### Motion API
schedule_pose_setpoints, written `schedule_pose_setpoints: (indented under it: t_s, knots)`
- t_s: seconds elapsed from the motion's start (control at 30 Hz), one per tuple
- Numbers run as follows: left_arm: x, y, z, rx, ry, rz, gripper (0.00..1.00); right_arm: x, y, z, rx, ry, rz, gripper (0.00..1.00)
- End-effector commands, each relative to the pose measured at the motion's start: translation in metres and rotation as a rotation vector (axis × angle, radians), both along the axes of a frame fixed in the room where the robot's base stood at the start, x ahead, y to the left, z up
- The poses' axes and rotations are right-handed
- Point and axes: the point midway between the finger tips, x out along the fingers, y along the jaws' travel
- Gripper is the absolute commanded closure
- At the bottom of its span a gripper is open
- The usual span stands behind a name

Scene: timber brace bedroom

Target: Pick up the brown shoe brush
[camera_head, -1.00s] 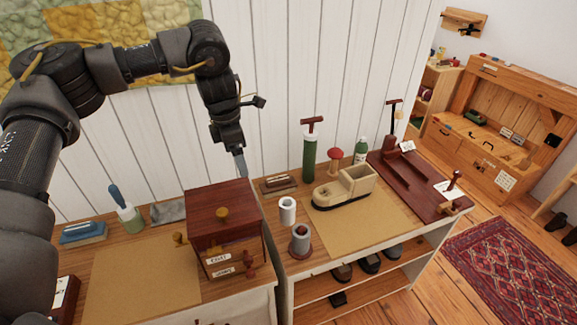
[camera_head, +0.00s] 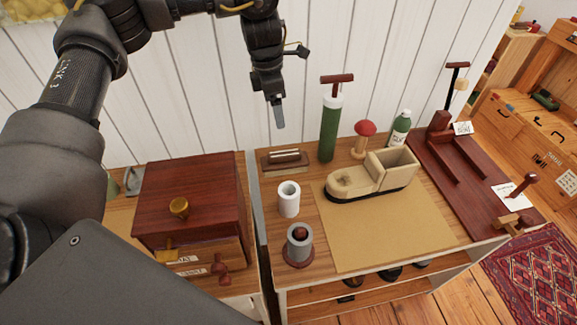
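A brown wooden piece with pale strips along its top (camera_head: 285,163) lies at the back of the right-hand worktop, against the white wall. It may be the brown shoe brush, but I cannot tell for sure. My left gripper (camera_head: 279,116) hangs pointing down above and behind this piece, apart from it. Its finger shows nearly edge-on, so I cannot tell whether it is open or shut. Nothing held shows at its tip. My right gripper is out of view.
A green pump (camera_head: 328,130) stands right of the brown piece, and a white cup (camera_head: 288,199) in front. A red-topped mushroom form (camera_head: 362,138), beige boot (camera_head: 375,177) and green bottle (camera_head: 399,129) stand further right. A dark red cabinet (camera_head: 190,195) rises at left. The tan mat (camera_head: 400,228) has free room.

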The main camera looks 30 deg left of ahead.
Motion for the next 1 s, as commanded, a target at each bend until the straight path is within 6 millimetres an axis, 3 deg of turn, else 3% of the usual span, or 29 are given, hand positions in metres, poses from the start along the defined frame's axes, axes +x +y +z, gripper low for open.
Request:
schedule_pose_setpoints:
  t_s: [0.03, 0.23, 0.4, 0.77, 1.0]
  knots:
    - [0.000, 0.000, -0.021, 0.000, 0.000, 0.000, 0.20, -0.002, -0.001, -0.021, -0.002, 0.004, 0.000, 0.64]
    - [0.000, 0.000, -0.066, 0.000, 0.000, 0.000, 0.20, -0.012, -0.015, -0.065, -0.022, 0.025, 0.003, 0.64]
    - [0.000, 0.000, -0.095, 0.000, 0.000, 0.000, 0.20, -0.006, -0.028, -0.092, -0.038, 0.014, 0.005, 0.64]
    - [0.000, 0.000, -0.106, 0.000, 0.001, 0.000, 0.20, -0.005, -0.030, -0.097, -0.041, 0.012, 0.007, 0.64]
    - [0.003, -0.004, -0.141, 0.001, 0.003, 0.000, 0.20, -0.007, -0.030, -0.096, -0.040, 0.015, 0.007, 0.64]
